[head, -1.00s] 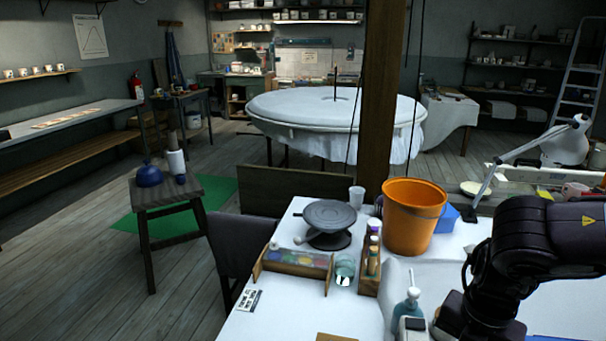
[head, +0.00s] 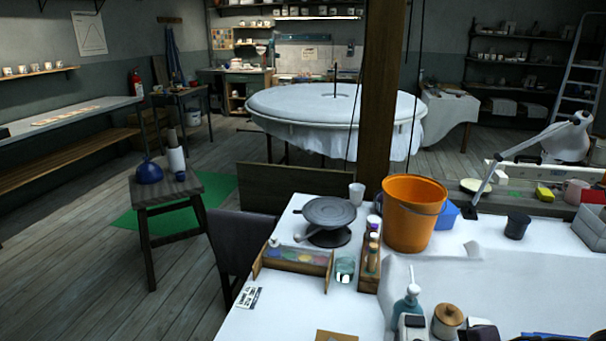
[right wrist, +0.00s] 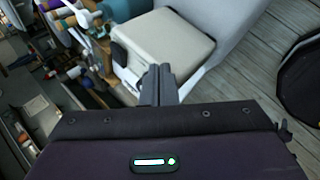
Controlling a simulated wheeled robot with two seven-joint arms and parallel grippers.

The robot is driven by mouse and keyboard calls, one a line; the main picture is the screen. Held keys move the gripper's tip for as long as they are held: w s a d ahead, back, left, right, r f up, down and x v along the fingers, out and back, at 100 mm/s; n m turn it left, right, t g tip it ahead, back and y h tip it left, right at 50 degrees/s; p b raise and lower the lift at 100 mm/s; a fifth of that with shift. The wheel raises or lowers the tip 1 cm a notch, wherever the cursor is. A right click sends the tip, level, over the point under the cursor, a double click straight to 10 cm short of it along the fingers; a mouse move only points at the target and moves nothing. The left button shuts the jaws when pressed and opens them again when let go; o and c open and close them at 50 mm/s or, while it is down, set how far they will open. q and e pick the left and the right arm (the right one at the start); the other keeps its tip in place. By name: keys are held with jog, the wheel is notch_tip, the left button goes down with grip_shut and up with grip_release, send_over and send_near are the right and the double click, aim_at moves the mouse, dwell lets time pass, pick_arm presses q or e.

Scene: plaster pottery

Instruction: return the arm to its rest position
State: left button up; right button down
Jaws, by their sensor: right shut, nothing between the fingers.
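My right gripper (right wrist: 157,82) shows in the right wrist view with its two dark fingers together and nothing between them. Beyond the fingertips is a pale box-like item (right wrist: 165,45) with rounded corners; the fingers overlap its near edge in the picture, and I cannot tell the gap. In the head view neither gripper shows. Only a dark sliver, perhaps part of my right arm, sits at the bottom right corner. My left arm is in neither view.
The white-covered table (head: 290,318) holds an orange bucket (head: 410,220), a grey turntable (head: 330,212), a paint box (head: 296,260), a pump bottle (head: 407,305), a lidded jar (head: 447,321) and a dark cup (head: 517,227). A wooden post (head: 376,110) rises behind. Wooden floor (right wrist: 245,85) lies right in the wrist view.

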jog(key=s+a+f+m+g+h, duration=0.1)
jog(key=s+a+f+m+g, duration=0.2)
jog(key=s+m, duration=0.5)
jog(key=s+a+f+m+g+h, duration=0.15)
jog(key=s+a+f+m, duration=0.35)
jog(key=m, duration=0.6)
notch_tip(320, 180, down, 30)
jog(key=s+g, duration=0.1)
jog(key=s, duration=0.2)
jog(key=s+d+f, duration=0.1)
jog(key=s+f, duration=0.7)
jog(key=s, duration=0.1)
jog(key=s+d+f+g, duration=0.1)
jog(key=s+d+f, duration=0.1)
jog(key=s+f, duration=0.7)
jog(key=shift+s+d+n+h, duration=0.25)
jog(key=shift+s+n+h, duration=0.1)
jog(key=shift+s+n, duration=0.05)
jog(key=shift+f, duration=0.1)
